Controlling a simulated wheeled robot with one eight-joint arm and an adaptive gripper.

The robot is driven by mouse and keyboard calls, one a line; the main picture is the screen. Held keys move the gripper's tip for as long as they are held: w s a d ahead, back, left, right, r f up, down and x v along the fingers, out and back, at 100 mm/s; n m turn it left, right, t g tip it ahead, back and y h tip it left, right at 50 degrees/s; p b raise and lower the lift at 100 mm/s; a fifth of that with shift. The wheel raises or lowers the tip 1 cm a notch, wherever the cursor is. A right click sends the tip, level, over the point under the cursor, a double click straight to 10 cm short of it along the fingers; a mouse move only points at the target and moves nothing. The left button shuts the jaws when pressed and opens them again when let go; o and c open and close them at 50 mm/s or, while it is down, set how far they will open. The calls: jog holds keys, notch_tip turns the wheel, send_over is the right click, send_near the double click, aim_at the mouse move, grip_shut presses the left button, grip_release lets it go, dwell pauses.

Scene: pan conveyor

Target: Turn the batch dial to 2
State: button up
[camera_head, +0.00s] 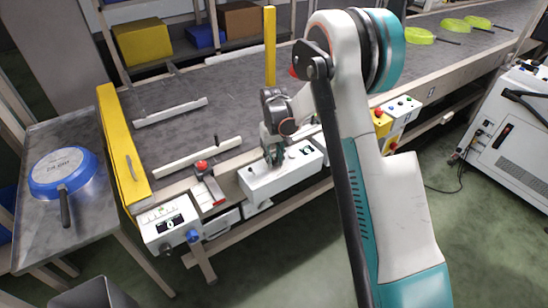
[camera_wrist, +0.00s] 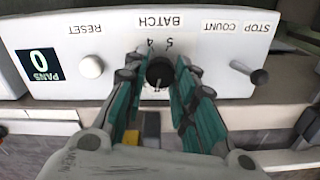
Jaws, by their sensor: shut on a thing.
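The batch dial (camera_wrist: 160,72) is a round black knob on a white panel (camera_wrist: 105,65). The panel appears upside down in the wrist view, with BATCH and the numbers 4 and 5 readable beside the dial. My gripper (camera_wrist: 158,82) has its teal fingers on both sides of the dial, shut on it. The other numbers are hidden by the fingers, and I cannot tell the dial's setting. In the head view my gripper (camera_head: 273,155) is at the white control box (camera_head: 270,181) on the conveyor's front edge; the dial is hidden there.
The panel also has a white RESET button (camera_wrist: 91,67), a PANS display (camera_wrist: 40,64) reading 0 and a STOP COUNT lever (camera_wrist: 258,75). A blue pan (camera_head: 63,172) lies on the left table.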

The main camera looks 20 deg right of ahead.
aim_at(274, 159)
jog(key=m, duration=0.6)
jog(key=shift+m, duration=0.3)
jog(key=m, duration=0.6)
jog(key=shift+m, duration=0.3)
jog(key=o, duration=1.1)
notch_tip(274, 159, up, 12)
